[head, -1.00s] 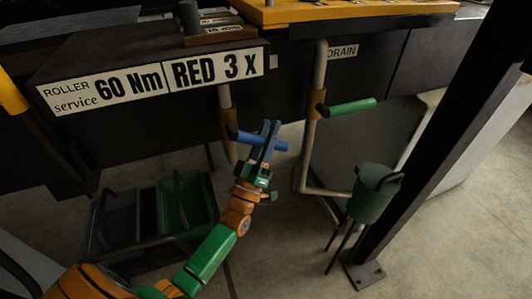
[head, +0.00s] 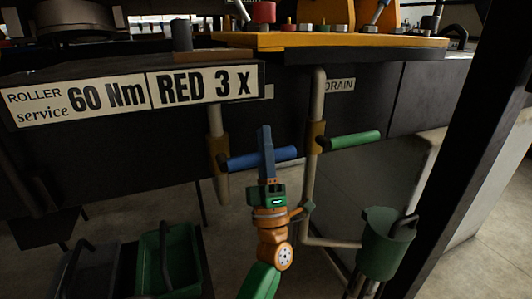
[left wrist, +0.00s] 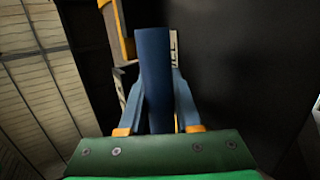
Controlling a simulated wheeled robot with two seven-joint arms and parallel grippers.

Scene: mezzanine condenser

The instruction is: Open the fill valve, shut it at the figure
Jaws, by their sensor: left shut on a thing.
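The blue lever handle (head: 240,161) sits on the left pipe's brass valve body (head: 217,147) and points right, nearly level. My left gripper (head: 266,145) is shut on the blue handle around its middle. In the left wrist view the handle (left wrist: 155,65) lies between the two fingers of the left gripper (left wrist: 157,95). A green lever handle (head: 352,139) on the right pipe, near a DRAIN label (head: 340,85), also points right. No label for the blue handle is readable. No figure or gauge reading is visible. My right gripper is out of view.
A dark green bucket (head: 380,255) stands below right of the green handle. A green crate (head: 180,262) is on the floor at left. A dark slanted post (head: 465,150) stands at right. The sign (head: 205,88) reads RED 3 x.

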